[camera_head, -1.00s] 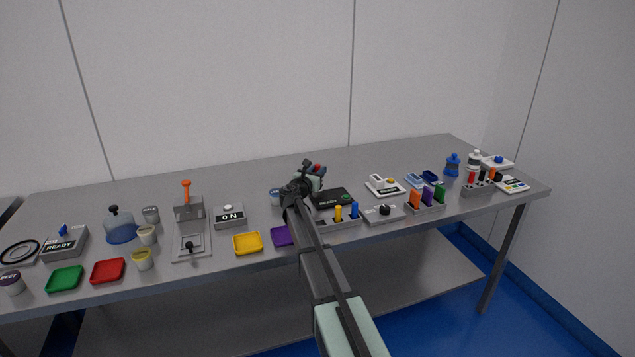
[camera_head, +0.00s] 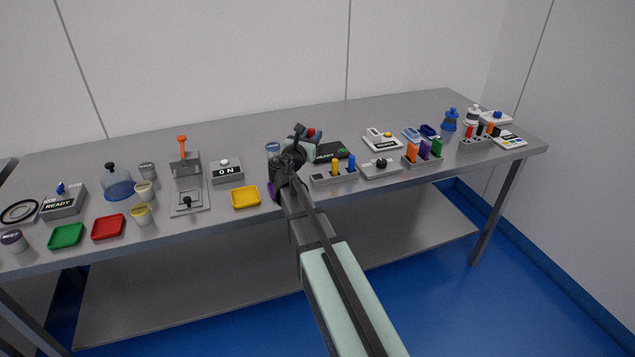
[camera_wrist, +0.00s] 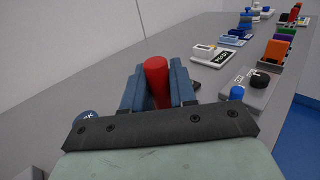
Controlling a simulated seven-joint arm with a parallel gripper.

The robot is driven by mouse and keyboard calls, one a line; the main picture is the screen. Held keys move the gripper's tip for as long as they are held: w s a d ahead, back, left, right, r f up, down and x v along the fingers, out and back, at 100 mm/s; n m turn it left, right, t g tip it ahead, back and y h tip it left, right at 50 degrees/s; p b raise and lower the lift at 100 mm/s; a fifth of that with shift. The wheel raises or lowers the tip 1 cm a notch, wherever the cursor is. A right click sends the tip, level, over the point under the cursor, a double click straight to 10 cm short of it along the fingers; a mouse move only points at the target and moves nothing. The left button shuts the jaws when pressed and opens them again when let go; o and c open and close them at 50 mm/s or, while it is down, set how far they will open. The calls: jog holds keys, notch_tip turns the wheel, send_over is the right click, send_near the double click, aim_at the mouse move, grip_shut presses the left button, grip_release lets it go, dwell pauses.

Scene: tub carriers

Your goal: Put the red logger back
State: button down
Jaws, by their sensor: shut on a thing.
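My gripper (camera_head: 304,136) is shut on a red, round-topped piece, the red logger (camera_head: 311,133). In the wrist view the red logger (camera_wrist: 157,78) stands between the two blue-grey fingers. It is held above the table, and its lower part is hidden. A grey rack (camera_head: 322,181) stands right of my gripper, near the front edge. It holds a yellow logger (camera_head: 335,167) and a blue logger (camera_head: 351,164). The rack's left part has no logger showing. The blue logger's top also shows in the wrist view (camera_wrist: 237,92).
A black box (camera_head: 328,153) lies behind the rack. A grey dial box (camera_head: 380,169) is to its right. A rack with orange, purple and green pieces (camera_head: 422,160) stands farther right. A yellow tray (camera_head: 245,197) is left of my arm. The back of the table is clear.

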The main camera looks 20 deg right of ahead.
jog(key=shift+h, duration=0.3)
jog(key=shift+s+d+f, duration=0.1)
jog(key=shift+s+f, duration=0.5)
jog(key=shift+f, duration=1.1)
jog(key=shift+s+d+f, duration=0.1)
jog(key=shift+s+f, duration=0.55)
jog(key=shift+f, duration=1.05)
jog(key=shift+s+d+f, duration=0.1)
jog(key=shift+s+f, duration=0.5)
jog(key=shift+f, duration=1.1)
jog(key=shift+f, duration=0.15)
jog(key=c, duration=0.9)
grip_release()
